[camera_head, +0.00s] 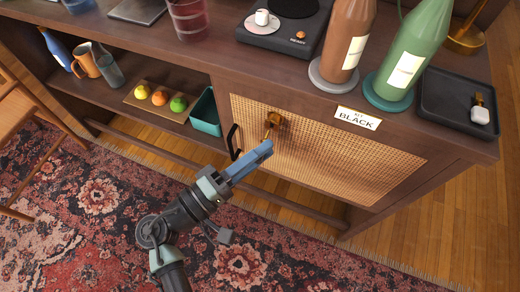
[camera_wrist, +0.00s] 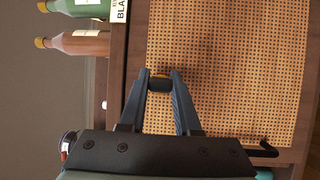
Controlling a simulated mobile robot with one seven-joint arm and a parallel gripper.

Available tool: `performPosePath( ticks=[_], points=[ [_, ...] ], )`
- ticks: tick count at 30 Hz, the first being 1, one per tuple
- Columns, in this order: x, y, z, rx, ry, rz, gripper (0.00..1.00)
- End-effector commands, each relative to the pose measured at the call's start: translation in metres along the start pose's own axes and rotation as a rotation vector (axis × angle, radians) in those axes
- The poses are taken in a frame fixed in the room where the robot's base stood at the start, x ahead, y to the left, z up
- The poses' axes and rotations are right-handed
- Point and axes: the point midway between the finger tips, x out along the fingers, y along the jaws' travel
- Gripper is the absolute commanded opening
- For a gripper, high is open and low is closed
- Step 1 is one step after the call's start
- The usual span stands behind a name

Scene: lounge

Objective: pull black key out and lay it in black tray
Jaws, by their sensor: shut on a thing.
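The cabinet's woven cane door (camera_head: 335,155) has a brass lock (camera_head: 273,119) near its upper left part. My gripper (camera_head: 267,147) is at the door, just below and in front of the lock. In the wrist view, my gripper (camera_wrist: 160,80) has its fingertips closed together on the black key (camera_wrist: 160,84), of which only a small dark part shows between them. Brass (camera_wrist: 160,73) shows just beyond the tips; how far the key sits in the lock is hidden. The black tray (camera_head: 440,96) is on the cabinet top at the right.
A white-headed key (camera_head: 480,113) lies in the tray. A label reading "KEY BLACK" (camera_head: 358,118) is on the cabinet edge. Brown (camera_head: 345,45) and green (camera_head: 407,55) bottles stand left of the tray. A black door handle (camera_head: 233,142) is left of my gripper. A teal bin (camera_head: 206,112) sits on the shelf.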

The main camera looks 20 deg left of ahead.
Motion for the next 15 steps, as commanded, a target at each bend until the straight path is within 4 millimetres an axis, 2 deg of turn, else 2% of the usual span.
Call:
performPosePath(
  ticks=[15],
  points=[
    [-0.025,0.004,0.013,0.0,0.001,-0.001,0.0]
  ],
)
